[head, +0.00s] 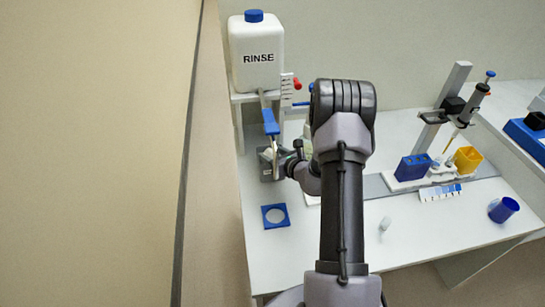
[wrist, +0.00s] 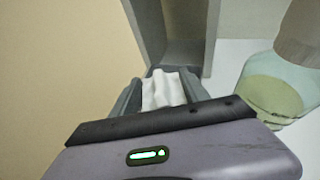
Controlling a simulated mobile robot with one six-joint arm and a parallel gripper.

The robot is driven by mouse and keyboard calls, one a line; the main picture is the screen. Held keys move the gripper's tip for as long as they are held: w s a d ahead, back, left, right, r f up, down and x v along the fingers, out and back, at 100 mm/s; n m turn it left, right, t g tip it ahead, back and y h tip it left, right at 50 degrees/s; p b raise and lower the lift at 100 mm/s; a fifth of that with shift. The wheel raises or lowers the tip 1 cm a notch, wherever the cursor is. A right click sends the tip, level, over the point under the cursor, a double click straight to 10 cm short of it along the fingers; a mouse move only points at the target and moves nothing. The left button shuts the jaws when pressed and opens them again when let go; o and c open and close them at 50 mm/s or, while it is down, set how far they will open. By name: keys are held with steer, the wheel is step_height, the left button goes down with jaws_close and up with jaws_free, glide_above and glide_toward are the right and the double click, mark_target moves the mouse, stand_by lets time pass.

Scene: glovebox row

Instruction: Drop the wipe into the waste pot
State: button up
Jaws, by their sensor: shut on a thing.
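My gripper (wrist: 163,88) is shut on the wipe (wrist: 163,92), a white crumpled piece held between the two grey fingers in the wrist view. In the head view my gripper (head: 272,158) is at the left side of the bench, below the blue lever of the rinse stand; the wipe is too small to make out clearly there. No pot is labelled as waste.
A white RINSE bottle (head: 257,55) with a blue cap stands on a stand at the back left. A blue square with a round opening (head: 275,216) lies at the front left. A blue rack (head: 413,167) and a small clear vial (head: 385,224) are farther right. A glass vessel (wrist: 275,90) is close right of my gripper.

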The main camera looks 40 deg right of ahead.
steer(key=shift+r, duration=0.15)
steer(key=shift+f+b, duration=0.35)
steer(key=shift+f, duration=0.1)
steer(key=o, duration=1.4)
steer(key=shift+r, duration=0.2)
steer(key=p+v, duration=0.3)
steer(key=v, duration=0.9)
steer(key=shift+s+r+p, duration=0.1)
steer(key=shift+r+p, duration=0.15)
steer(key=shift+p, duration=0.05)
